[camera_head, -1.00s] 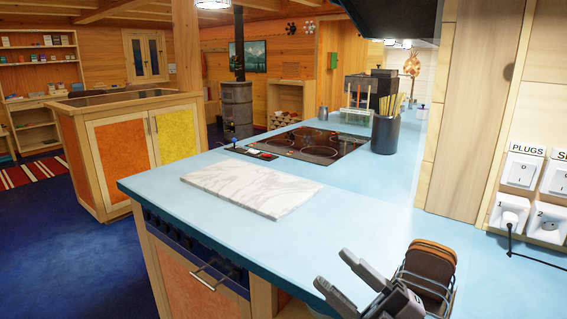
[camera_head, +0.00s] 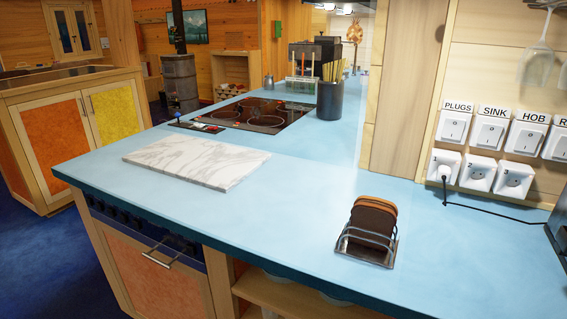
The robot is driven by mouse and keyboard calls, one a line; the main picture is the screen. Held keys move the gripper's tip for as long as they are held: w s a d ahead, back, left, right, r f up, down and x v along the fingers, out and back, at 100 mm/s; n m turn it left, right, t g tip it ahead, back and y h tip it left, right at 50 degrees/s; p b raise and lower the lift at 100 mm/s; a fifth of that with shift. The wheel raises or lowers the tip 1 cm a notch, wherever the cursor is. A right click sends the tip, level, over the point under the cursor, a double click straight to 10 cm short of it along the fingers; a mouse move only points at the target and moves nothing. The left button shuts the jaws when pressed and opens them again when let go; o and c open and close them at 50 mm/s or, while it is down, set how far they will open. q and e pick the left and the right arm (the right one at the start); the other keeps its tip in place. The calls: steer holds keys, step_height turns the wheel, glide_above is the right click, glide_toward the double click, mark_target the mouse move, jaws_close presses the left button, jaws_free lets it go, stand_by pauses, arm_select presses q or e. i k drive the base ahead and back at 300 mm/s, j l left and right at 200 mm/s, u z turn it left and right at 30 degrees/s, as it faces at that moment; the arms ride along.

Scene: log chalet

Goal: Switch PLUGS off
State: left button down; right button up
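The white PLUGS switch (camera_head: 453,127) is on the wooden wall at the right, under a label reading PLUGS. It is the leftmost in a row of similar switches. Its rocker marks are too small to tell which way it is set. Below it is a white socket (camera_head: 444,167) with a plug in it and a black cord leading right. Neither of my grippers is in view.
SINK (camera_head: 491,133) and HOB (camera_head: 526,138) switches sit right of PLUGS. A toast rack (camera_head: 381,253) with brown slices stands on the blue counter (camera_head: 300,215) before the wall. A marble board (camera_head: 195,160) lies left. The counter between rack and wall is clear.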

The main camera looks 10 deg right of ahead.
mark_target(452, 129)
steer(key=k+z, duration=0.15)
steer(key=z, duration=1.05)
